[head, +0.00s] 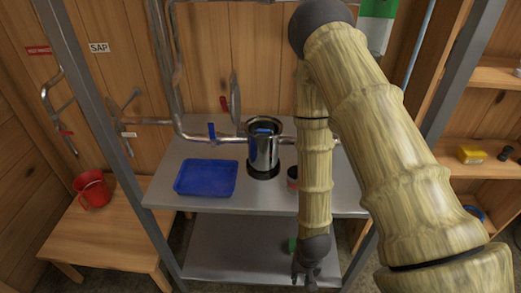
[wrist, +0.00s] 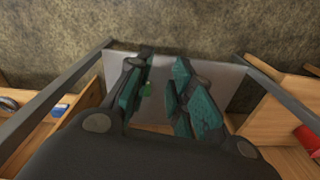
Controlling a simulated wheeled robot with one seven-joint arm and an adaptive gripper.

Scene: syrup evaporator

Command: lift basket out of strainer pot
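The strainer pot (head: 262,153) is a shiny steel cylinder standing upright on the grey metal table, joined to the horizontal pipe. The basket (head: 265,125) appears as a dark shape with some blue inside the pot's mouth; most of it is hidden by the pot wall. My gripper (head: 307,272) hangs low, in front of the lower shelf, below and right of the pot, and touches neither pot nor basket. In the wrist view my gripper (wrist: 165,98) has its teal-padded fingers apart with nothing held between them. Pot and basket are not seen in the wrist view.
A blue tray (head: 206,178) lies left of the pot. A small dark container (head: 292,176) stands right of it, beside my arm. Pipes and a blue-handled valve (head: 212,133) run behind. Grey posts frame the table.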

